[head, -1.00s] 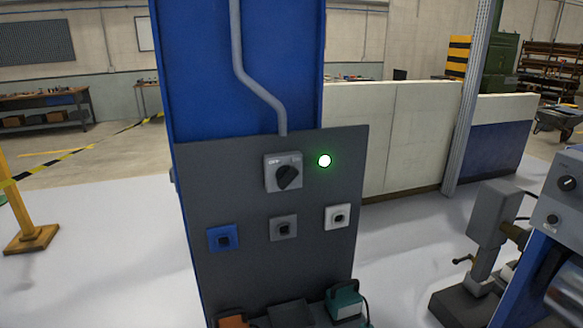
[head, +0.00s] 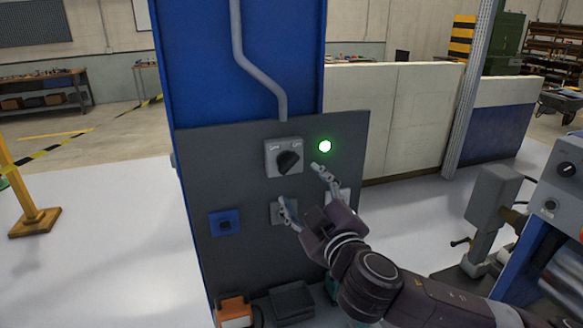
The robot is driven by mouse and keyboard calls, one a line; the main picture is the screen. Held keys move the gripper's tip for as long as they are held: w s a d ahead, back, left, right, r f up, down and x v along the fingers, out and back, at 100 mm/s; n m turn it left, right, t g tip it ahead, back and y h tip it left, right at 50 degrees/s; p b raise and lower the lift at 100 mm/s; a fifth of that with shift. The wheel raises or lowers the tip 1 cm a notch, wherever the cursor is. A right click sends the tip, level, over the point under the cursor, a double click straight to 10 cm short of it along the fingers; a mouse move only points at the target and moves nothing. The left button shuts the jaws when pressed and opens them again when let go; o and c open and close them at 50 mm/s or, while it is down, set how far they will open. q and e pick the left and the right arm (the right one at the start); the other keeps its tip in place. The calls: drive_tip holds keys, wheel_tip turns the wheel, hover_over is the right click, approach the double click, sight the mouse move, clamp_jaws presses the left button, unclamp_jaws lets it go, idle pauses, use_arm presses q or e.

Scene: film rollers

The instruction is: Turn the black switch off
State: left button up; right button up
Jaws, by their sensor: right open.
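The black switch (head: 288,161) is a rotary knob on a grey square box (head: 271,158), mounted on the dark panel (head: 250,260) of a blue column. Its pointer is tilted toward the upper right, to the side away from the left label. A green lamp (head: 325,146) beside it is lit. My right gripper (head: 303,190) is open and empty, just below the knob, with one finger to its lower right and the other below it. It appears apart from the knob. My left gripper is not in view.
Blue (head: 225,223), grey (head: 276,212) and white sockets sit below the switch; my gripper partly covers the grey and white ones. An orange plug box (head: 235,311) stands at the panel's foot. A machine (head: 560,215) stands at right.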

sight(291, 167)
drive_tip(key=p+x, duration=0.1)
drive_tip(key=x, duration=0.2)
drive_tip(key=r+p+x, duration=0.1)
drive_tip(key=x, duration=0.2)
drive_tip(key=shift+w+r, duration=0.15)
drive_tip(key=shift+w, duration=0.05)
drive_tip(key=shift+p+x, duration=0.5)
drive_tip(key=shift+x, duration=0.4)
drive_tip(key=shift+c, duration=0.7)
drive_tip(key=c, duration=1)
